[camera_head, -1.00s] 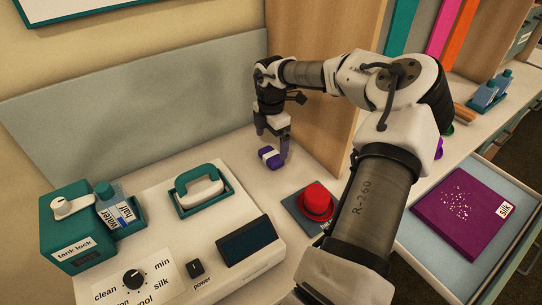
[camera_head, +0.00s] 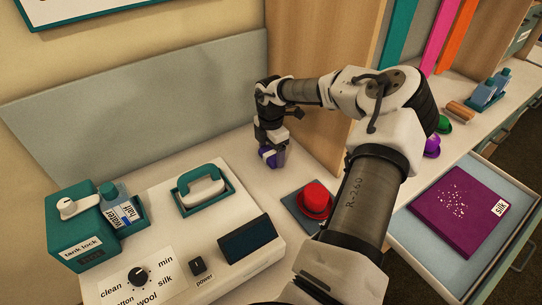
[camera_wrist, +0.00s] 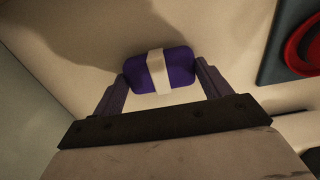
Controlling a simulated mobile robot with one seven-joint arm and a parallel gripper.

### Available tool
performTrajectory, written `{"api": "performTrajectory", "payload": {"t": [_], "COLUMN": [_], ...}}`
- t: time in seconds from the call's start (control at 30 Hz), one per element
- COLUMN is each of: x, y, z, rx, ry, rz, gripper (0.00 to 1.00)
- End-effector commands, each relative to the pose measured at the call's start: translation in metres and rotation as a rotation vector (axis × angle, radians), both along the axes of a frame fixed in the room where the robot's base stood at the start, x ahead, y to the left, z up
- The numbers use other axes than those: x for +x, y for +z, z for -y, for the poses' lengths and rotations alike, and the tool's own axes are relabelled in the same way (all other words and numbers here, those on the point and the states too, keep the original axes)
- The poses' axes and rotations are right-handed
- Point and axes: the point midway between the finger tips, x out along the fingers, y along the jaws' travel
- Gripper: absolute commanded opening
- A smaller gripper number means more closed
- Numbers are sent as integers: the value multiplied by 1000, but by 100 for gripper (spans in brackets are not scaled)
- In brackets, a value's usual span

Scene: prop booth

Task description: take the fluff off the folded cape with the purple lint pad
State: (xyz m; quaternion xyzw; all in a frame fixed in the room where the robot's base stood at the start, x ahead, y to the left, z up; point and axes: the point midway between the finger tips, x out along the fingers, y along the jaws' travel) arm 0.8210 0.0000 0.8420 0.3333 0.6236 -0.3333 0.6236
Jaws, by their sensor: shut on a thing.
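The purple lint pad (camera_wrist: 180,70) with a white band is between the two fingers of my gripper (camera_wrist: 160,82) in the wrist view. My gripper is shut on it, low at the counter surface; whether the pad touches the counter I cannot tell. In the head view the pad (camera_head: 279,157) is partly hidden by my gripper (camera_head: 272,154). The folded purple cape (camera_head: 460,210), with a "silk" label and pale fluff specks on its upper left part, lies flat in an open drawer (camera_head: 405,232) at the right, well apart from my gripper.
A red hat (camera_head: 317,198) on a dark mat stands near my arm. A steamer base (camera_head: 190,235) with iron (camera_head: 203,190), knobs and teal tank (camera_head: 77,225) fills the left. A wooden partition (camera_head: 320,90) stands behind my gripper. Green (camera_head: 444,125) and purple (camera_head: 432,147) hats sit beyond my arm.

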Motion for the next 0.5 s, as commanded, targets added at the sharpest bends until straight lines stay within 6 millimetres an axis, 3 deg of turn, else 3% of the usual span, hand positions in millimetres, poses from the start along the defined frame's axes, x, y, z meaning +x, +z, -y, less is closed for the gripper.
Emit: {"api": "performTrajectory", "payload": {"t": [0.37, 0.5], "x": [-2, -3], "y": [4, 23], "z": [0, 0], "rx": [-1, -2], "ry": [0, -1], "rz": [2, 5], "gripper": [54, 54]}}
